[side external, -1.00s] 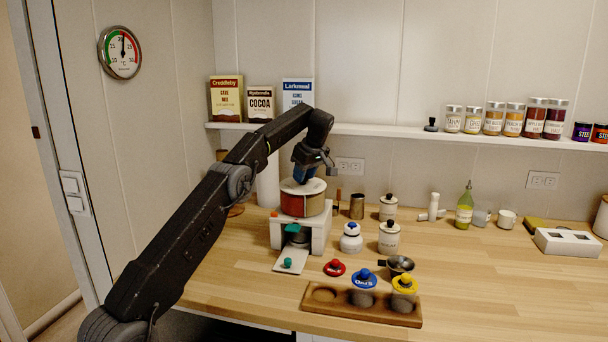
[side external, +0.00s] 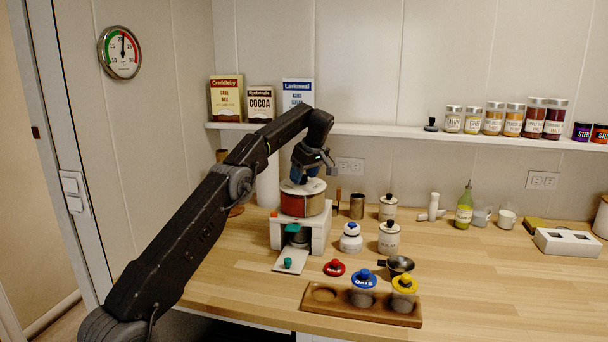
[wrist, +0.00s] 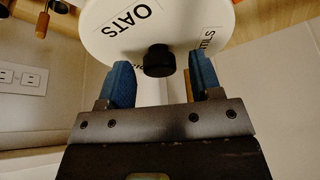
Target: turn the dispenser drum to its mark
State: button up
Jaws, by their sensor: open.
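The dispenser drum (side external: 303,203) is a red-brown cylinder with a white top, seated on a white stand (side external: 277,236). In the wrist view its white top (wrist: 105,32) carries an OATS label and a second, partly cut-off label. A black knob (wrist: 158,61) sits on the drum top. My gripper (side external: 307,178) is just above the drum, pointing down. In the wrist view the blue fingers of my gripper (wrist: 160,66) are open, one on each side of the knob, with gaps. The mark cannot be made out.
A green-knobbed piece (side external: 288,263) lies in front of the stand. A wooden tray (side external: 337,308) with blue- and yellow-lidded jars is at the front right. A white blue-topped jar (side external: 351,238) and several canisters stand right of the drum. A shelf (side external: 400,133) runs behind.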

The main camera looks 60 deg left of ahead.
jog(key=shift+r, duration=0.1)
jog(key=shift+d+r, duration=0.2)
jog(key=shift+r, duration=0.2)
jog(key=w+d, duration=0.3)
jog(key=d, duration=0.8)
jog(key=shift+d, duration=0.4)
jog(key=s+a+r+m+t+h, duration=0.1)
jog(key=s+a+r+m+t, duration=0.25)
jog(key=a+r+m, duration=0.35)
jog(key=s+a+r+m+t+h, duration=0.1)
jog(key=s+a+r+m+t, duration=0.15)
jog(key=s+r+m, duration=0.4)
jog(key=shift+m+g, duration=0.4)
jog(key=shift+m, duration=0.55)
jog(key=x, duration=1.6)
jog(key=shift+w+d, duration=0.15)
jog(key=shift+w, duration=0.2)
